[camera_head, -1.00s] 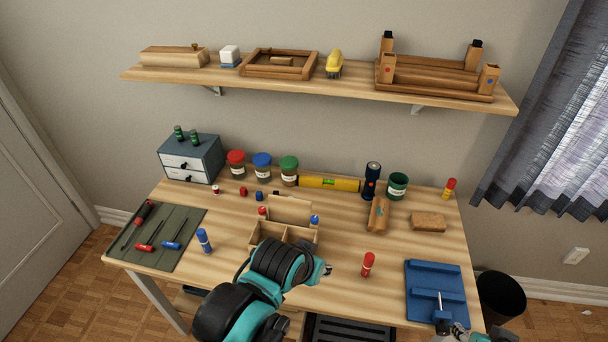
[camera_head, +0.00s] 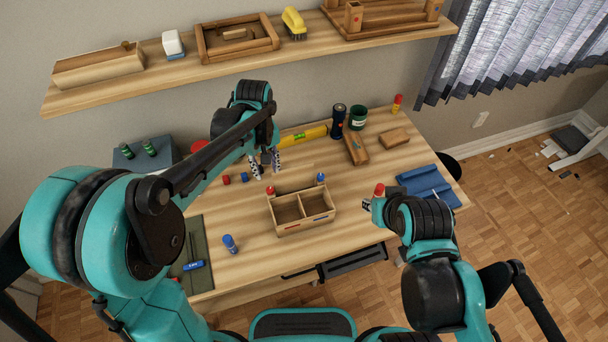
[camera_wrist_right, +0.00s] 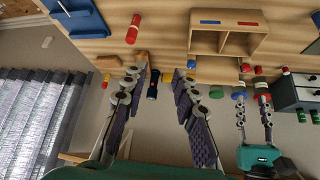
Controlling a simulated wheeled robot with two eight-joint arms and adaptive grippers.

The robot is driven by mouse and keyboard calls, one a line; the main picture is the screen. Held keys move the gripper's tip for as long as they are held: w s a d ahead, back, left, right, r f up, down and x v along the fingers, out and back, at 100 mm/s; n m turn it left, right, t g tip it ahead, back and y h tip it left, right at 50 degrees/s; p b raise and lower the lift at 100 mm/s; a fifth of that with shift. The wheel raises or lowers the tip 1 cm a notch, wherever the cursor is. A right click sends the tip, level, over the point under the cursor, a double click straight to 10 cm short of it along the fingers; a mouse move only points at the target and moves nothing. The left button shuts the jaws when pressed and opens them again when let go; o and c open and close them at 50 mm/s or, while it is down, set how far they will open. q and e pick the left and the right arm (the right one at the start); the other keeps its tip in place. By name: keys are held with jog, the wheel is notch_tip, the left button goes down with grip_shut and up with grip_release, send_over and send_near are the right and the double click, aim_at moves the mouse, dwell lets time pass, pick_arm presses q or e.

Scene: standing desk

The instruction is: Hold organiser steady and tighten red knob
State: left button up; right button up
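The organiser (camera_head: 302,208) is an open wooden box with two compartments, upright on the desk. Its red knob (camera_head: 270,190) is at the back left corner and a blue knob (camera_head: 321,178) at the back right. The organiser (camera_wrist_right: 228,40) and red knob (camera_wrist_right: 245,67) also show in the wrist view, upside down. My left gripper (camera_head: 266,170) points down behind the red knob, apart from it, fingers spread and empty. My right gripper (camera_wrist_right: 160,74) is open and empty; in the head view it is right of the organiser, partly hidden by its own wrist.
A blue cylinder (camera_head: 230,243) stands left of the organiser. The desk in front of the organiser is clear.

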jog(key=n+g, duration=0.3)
jog(key=g, duration=0.4)
send_over(327, 206)
jog(key=f, duration=1.7)
jog(key=shift+w+d, duration=0.15)
jog(key=shift+d, duration=0.05)
jog(key=shift+a+f, duration=0.15)
jog(key=shift+f, duration=0.5)
notch_tip(327, 206, down, 8)
jog(key=shift+r, duration=0.2)
